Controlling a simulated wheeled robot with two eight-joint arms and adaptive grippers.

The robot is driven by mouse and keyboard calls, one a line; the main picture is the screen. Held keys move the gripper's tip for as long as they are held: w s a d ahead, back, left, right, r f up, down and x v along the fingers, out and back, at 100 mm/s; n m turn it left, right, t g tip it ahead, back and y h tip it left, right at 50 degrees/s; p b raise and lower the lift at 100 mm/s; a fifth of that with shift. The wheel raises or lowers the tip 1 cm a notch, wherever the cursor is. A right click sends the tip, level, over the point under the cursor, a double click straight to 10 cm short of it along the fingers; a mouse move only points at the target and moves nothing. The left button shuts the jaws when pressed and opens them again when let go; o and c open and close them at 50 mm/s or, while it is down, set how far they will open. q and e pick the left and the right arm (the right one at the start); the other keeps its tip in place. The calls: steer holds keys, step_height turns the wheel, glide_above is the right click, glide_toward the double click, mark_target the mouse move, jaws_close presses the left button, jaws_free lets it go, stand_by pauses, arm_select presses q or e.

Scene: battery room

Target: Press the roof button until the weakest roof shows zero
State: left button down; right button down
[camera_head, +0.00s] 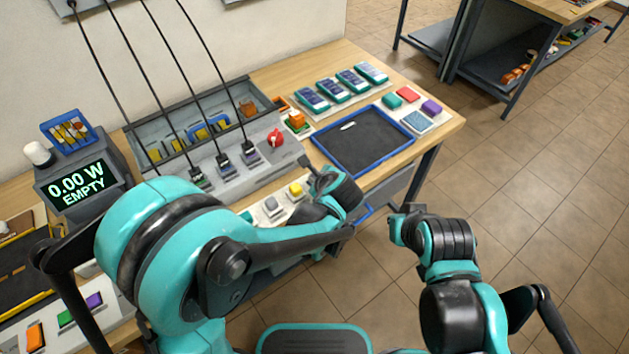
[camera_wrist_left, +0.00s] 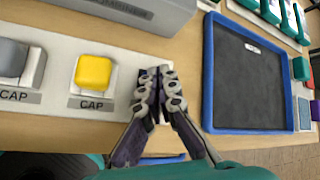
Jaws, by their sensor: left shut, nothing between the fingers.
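A yellow button (camera_head: 295,188) sits on a pale panel strip along the bench front; in the left wrist view the yellow button (camera_wrist_left: 93,73) carries a label reading CAP. Beside it is a grey button (camera_head: 271,204), also labelled CAP where the grey button shows in the left wrist view (camera_wrist_left: 14,58). The display (camera_head: 77,184) reads 0.00 W and EMPTY. My left gripper (camera_wrist_left: 153,80) is shut and empty, just right of the yellow button and apart from it. My right gripper (camera_head: 397,211) is off the bench's front; its fingers are too small to read.
A blue-rimmed dark tray (camera_head: 410,149) lies right of my left gripper. A grey console (camera_head: 226,160) with cables and a red knob (camera_head: 276,138) stands behind the buttons. Several teal devices (camera_head: 334,90) line the back. The floor (camera_head: 520,200) right of the bench is clear.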

arm_select(q)
steer(key=shift+f+b, duration=0.35)
steer(key=shift+r, duration=0.15)
stand_by(0.4)
steer(key=shift+r+p, duration=0.6)
steer(key=shift+r, duration=0.05)
steer(key=shift+r, duration=0.1)
step_height(320, 180, up, 5)
steer(key=p, duration=0.4)
stand_by(0.7)
